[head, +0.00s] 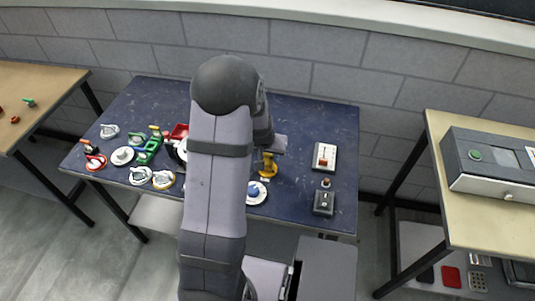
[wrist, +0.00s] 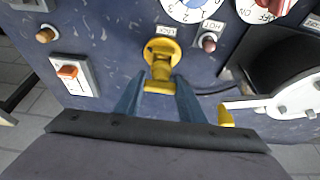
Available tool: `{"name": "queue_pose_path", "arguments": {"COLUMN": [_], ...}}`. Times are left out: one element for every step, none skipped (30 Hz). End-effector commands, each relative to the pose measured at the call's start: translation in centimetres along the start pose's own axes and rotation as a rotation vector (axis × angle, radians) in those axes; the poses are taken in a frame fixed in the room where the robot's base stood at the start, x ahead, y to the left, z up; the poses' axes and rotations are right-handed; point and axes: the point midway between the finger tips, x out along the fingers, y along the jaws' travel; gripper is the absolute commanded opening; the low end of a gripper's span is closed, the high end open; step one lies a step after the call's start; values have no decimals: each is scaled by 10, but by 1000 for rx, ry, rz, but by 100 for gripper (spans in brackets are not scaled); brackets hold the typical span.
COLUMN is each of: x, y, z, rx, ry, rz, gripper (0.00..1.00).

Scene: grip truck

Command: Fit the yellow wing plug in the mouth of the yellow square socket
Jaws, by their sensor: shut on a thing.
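The yellow wing plug (wrist: 158,87) is between the two blue-grey fingers of my gripper (wrist: 160,80) in the wrist view, which are shut on it. Directly beyond it is a round yellow flange (wrist: 162,46) with a small label above, on the dark blue table; it looks like the yellow socket. The plug overlaps the flange in this view, so I cannot tell whether it is in the mouth or just above it. The socket's square opening is hidden. In the head view the yellow parts (head: 267,166) show just below my gripper (head: 272,150), right of my arm.
A blue-and-white dial (head: 254,191) is close by the yellow parts. A red-and-white switch box (head: 325,156) and a dark switch box (head: 324,203) stand to the right on the table (head: 300,120). Several coloured valves and handles crowd the left side. My arm hides the middle.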

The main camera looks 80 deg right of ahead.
Motion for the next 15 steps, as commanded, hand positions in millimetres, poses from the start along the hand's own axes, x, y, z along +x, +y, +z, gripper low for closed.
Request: {"name": "queue_pose_path", "arguments": {"x": [1,1,2,3,3,4,5,6,6,7,8,8,8,8,8], "y": [0,0,0,0,0,0,0,0,0,0,0,0,0,0,0], "z": [0,0,1,1,1,2,2,2,2,3,3,3,3,3,3], "rx": [0,0,0,0,0,0,0,0,0,0,0,0,0,0,0], "ry": [1,1,1,1,1,1,1,1,1,1,1,1,1,1,1], "rz": [0,0,0,0,0,0,0,0,0,0,0,0,0,0,0], "gripper": [11,11,11,11,11,11,11,11,11,11,11,11,11,11,11]}}
